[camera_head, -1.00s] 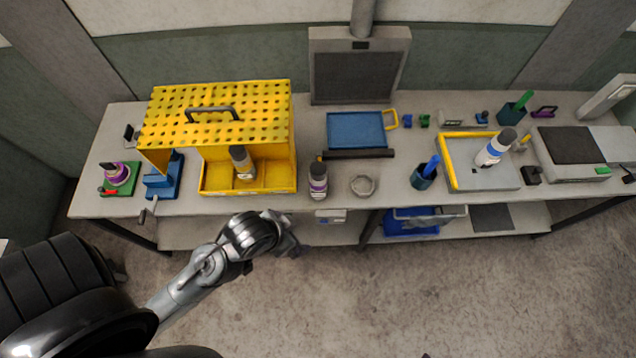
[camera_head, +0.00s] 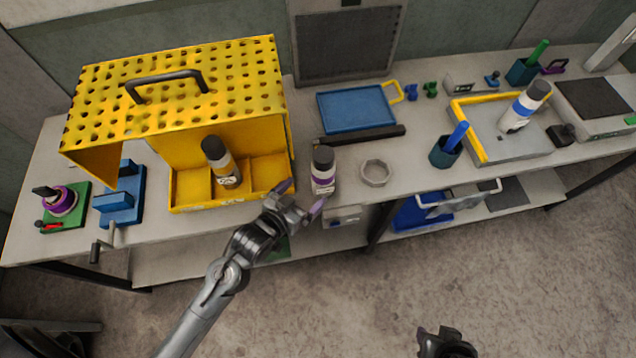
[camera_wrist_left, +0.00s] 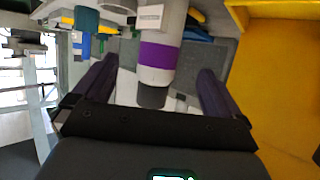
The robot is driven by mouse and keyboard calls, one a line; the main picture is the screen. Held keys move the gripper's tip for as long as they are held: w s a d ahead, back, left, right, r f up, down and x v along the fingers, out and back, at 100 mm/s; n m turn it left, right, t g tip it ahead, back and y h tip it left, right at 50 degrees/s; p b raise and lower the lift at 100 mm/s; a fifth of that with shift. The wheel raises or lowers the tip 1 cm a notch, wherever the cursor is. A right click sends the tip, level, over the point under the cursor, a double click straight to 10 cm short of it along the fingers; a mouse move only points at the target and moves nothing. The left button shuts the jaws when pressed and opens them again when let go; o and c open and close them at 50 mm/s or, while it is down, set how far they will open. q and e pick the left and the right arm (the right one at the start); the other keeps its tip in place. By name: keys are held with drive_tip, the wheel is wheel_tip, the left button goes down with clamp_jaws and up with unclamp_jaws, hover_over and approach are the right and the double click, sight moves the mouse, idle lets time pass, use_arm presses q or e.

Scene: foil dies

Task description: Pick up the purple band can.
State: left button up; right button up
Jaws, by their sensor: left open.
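The purple band can (camera_head: 323,172) is white with a purple band and a dark cap. It stands upright on the bench near the front edge, right of the yellow box. My left gripper (camera_head: 301,198) is open and empty, just in front of the can. In the left wrist view the can (camera_wrist_left: 160,55) appears between the two spread fingers (camera_wrist_left: 157,68), with a gap visible on each side. A dark part at the bottom edge, apparently my right gripper (camera_head: 445,343), is far from the bench and mostly cut off.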

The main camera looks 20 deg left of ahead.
sight(317, 181)
use_arm(q)
drive_tip(key=x, duration=0.5)
drive_tip(key=shift+f, duration=0.1)
drive_tip(key=shift+b+x, duration=0.35)
drive_tip(key=shift+x, duration=2.7)
drive_tip(key=shift+s+f, duration=0.1)
drive_tip(key=shift+f, duration=0.1)
drive_tip(key=c, duration=1.1)
drive_tip(key=shift+c, duration=0.6)
drive_tip(key=shift+r, duration=0.15)
